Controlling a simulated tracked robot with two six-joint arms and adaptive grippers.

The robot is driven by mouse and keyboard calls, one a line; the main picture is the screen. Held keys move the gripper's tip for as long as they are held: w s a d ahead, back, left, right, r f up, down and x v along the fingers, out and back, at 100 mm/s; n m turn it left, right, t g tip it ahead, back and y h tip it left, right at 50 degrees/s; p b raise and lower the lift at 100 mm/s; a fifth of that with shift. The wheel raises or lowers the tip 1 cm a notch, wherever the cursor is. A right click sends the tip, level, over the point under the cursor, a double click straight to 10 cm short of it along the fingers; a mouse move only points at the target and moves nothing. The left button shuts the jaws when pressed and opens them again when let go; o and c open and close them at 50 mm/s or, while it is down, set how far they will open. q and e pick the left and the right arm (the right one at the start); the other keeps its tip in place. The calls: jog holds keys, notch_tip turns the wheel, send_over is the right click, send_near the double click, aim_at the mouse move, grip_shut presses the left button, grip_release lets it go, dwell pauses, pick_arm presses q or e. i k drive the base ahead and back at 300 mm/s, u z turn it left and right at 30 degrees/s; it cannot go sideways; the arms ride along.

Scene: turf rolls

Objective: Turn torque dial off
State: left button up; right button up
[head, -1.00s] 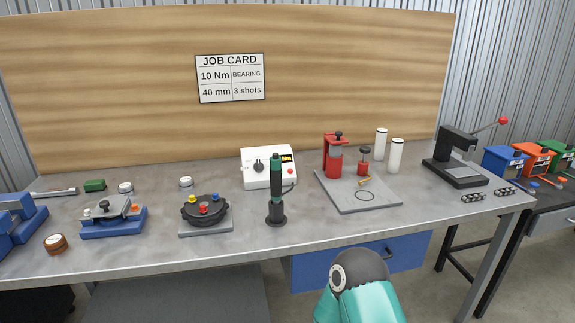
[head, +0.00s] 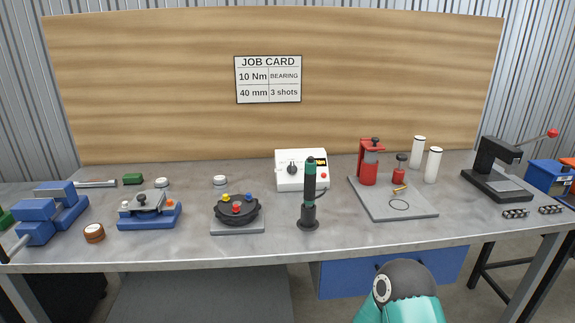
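A white control box (head: 288,179) stands at the back middle of the bench. A black dial (head: 292,169) is on its front, with a small yellow-marked display and a red button to the right of the dial. The dial's exact setting is too small to read. A green and black power screwdriver (head: 309,196) stands upright in a dark base in front of the box, hiding part of its right side. A teal and dark grey part of my arm shows at the bottom right, below the bench edge. Neither gripper is in view.
A turntable with coloured knobs (head: 237,209) sits left of the screwdriver. A grey plate (head: 420,213) with a red press stands to the right, and a black lever press (head: 496,172) farther right. Blue vices (head: 47,211) are at the left. The bench front is mostly clear.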

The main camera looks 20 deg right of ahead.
aim_at(292, 169)
jog(key=i, duration=0.9)
